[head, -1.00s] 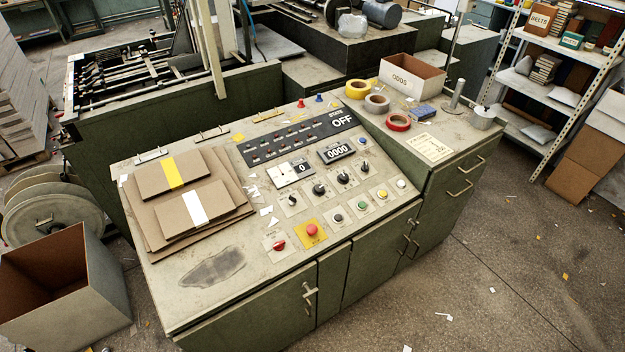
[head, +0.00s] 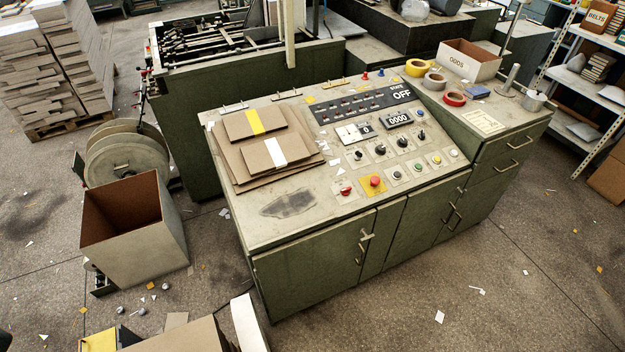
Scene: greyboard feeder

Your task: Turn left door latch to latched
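The green console's left door (head: 310,265) is on its front face, at the lower middle of the head view, and looks closed. Small metal fittings sit near that door's right edge: an upper latch-like piece (head: 367,236) and a handle-like piece (head: 361,255) below it. They are too small to tell whether the latch is turned to latched. More handles (head: 453,213) show on the doors further right. Neither of my grippers is in view.
An open cardboard box (head: 135,235) stands on the floor left of the console (head: 335,200). Another cardboard piece (head: 185,336) is at the bottom edge. Floor in front and right of the console is clear except for paper scraps. Shelves (head: 580,95) stand at right.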

